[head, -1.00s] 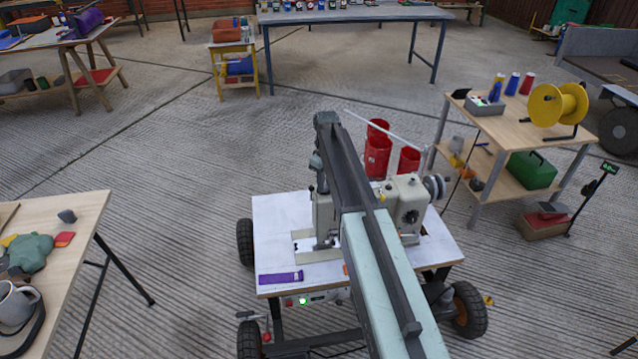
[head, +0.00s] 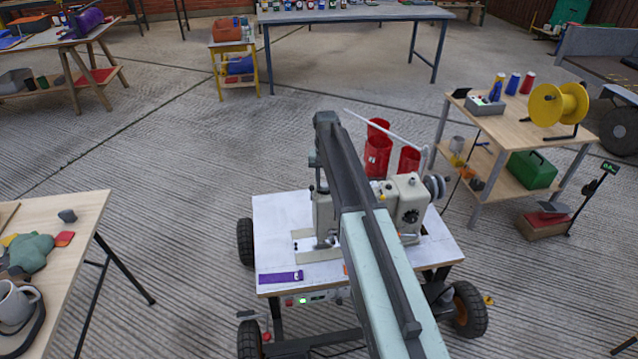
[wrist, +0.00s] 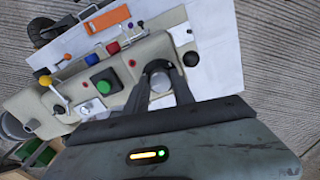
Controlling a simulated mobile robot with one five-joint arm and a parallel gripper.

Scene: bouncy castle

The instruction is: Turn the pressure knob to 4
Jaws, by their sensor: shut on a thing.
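The sewing machine (head: 407,200) stands on a white-topped cart, and my arm covers much of it in the head view. In the wrist view, a round pale grey knob (wrist: 160,82) with a dark rim sits on the machine's beige body. My gripper (wrist: 161,72) is shut on this knob, one dark finger on each side. I cannot read any numbers or pointer on it. In the head view my arm reaches over the machine, and the gripper's hold on the knob cannot be made out.
In the wrist view, a green button (wrist: 104,87), a blue button (wrist: 97,57), a red button (wrist: 113,48) and a yellow-tipped lever (wrist: 46,81) stand left of the gripper. A black knob (wrist: 191,58) is close on the right. A purple strip (head: 281,278) lies on the cart top.

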